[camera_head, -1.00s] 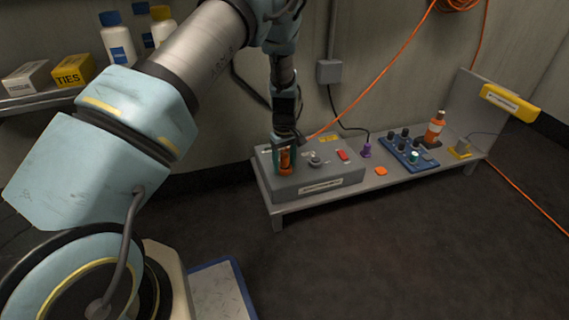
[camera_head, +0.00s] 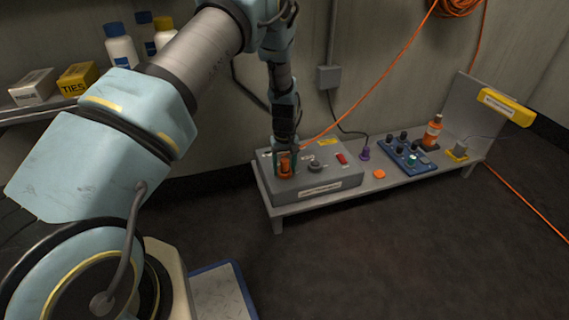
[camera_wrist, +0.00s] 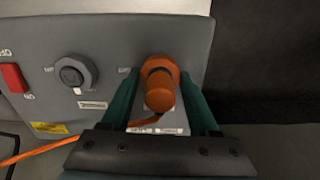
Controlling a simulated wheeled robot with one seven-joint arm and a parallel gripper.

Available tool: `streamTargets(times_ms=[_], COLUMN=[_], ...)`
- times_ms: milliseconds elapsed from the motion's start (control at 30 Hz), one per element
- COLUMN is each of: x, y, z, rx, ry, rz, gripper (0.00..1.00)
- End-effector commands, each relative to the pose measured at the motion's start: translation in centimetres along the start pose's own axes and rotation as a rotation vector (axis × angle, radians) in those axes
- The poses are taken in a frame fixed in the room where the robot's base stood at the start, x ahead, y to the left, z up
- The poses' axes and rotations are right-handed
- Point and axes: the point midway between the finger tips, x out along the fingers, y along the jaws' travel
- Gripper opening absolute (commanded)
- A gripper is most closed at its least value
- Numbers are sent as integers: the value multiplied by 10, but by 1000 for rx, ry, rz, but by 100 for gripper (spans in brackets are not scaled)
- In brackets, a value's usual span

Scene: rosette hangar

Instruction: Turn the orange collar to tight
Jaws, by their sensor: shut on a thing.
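The orange collar (camera_wrist: 159,66) sits around an orange plug (camera_wrist: 160,92) on the top face of the grey box (camera_head: 335,178). In the head view the collar (camera_head: 285,168) is at the box's left end, partly hidden by my gripper. My gripper (camera_wrist: 162,85) points down at the box, with one green finger on each side of the collar, shut on it. An orange cable runs from the plug. Small labels lie by the collar, but I cannot read which mark it faces.
The box also carries a round grey knob (camera_wrist: 75,74) and a red switch (camera_wrist: 14,78). Along the bench (camera_head: 300,207) are an orange button (camera_head: 379,174), a purple plug (camera_head: 364,154), a blue panel (camera_head: 405,158) and an orange bottle (camera_head: 433,131).

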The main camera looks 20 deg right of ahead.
Motion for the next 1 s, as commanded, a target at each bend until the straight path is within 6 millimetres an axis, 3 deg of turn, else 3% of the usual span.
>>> streamTargets(times_ms=[1000], x=[-1], y=[0], z=[1], rx=[960], ry=[-2], rz=[1], gripper=[6])
